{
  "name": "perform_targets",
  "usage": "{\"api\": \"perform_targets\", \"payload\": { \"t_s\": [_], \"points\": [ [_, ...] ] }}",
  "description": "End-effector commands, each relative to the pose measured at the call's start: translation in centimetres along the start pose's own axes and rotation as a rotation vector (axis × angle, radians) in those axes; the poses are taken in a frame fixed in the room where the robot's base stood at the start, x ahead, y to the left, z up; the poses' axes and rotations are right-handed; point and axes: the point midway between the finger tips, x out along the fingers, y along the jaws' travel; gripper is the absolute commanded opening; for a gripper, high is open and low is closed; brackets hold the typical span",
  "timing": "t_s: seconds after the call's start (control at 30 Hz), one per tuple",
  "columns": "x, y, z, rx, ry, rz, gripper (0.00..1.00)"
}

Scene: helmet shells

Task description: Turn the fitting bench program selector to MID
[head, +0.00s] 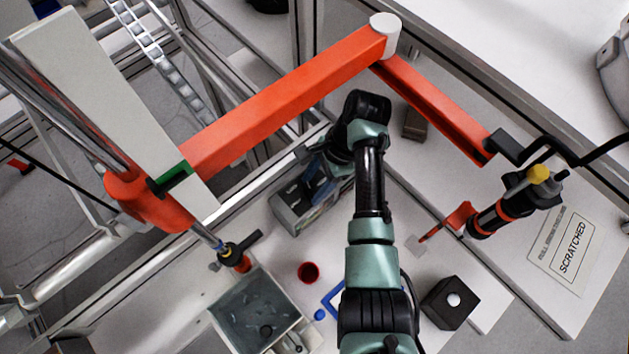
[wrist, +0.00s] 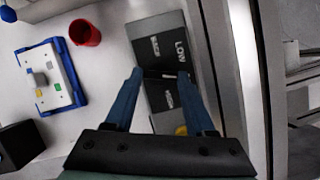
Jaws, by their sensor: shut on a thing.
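The program selector is a grey box (head: 290,212) on the bench, partly hidden by my arm in the head view. In the wrist view its dark face (wrist: 158,28) carries a readable LOW label and other white labels too small to read. A dark knob bar (wrist: 160,74) crosses the face between the labels. My gripper (wrist: 160,76) is over this face, its two blue fingers on either side of the knob and shut on it. In the head view my gripper (head: 318,186) is at the box's top. The knob's exact pointing is not clear.
A red cup (head: 308,271), a blue-framed board (wrist: 50,77) and a black box with a white button (head: 448,303) stand nearby. A grey bin (head: 225,328) is at front left. An orange jointed beam (head: 285,95) spans above the bench.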

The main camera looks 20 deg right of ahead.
Motion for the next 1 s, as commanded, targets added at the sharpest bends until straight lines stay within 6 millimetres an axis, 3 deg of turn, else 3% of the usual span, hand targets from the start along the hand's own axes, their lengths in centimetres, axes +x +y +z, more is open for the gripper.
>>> {"api": "perform_targets", "payload": {
  "t_s": [0.17,0.2,0.37,1.0],
  "points": [
    [-0.02,-0.02,0.02,0.000,0.000,-0.001,0.00],
    [-0.02,-0.02,0.02,0.000,0.000,-0.001,0.58],
    [-0.01,-0.02,0.02,0.001,0.000,-0.001,0.85],
    [-0.10,-0.19,0.02,0.000,0.002,-0.007,0.85]
  ]
}}
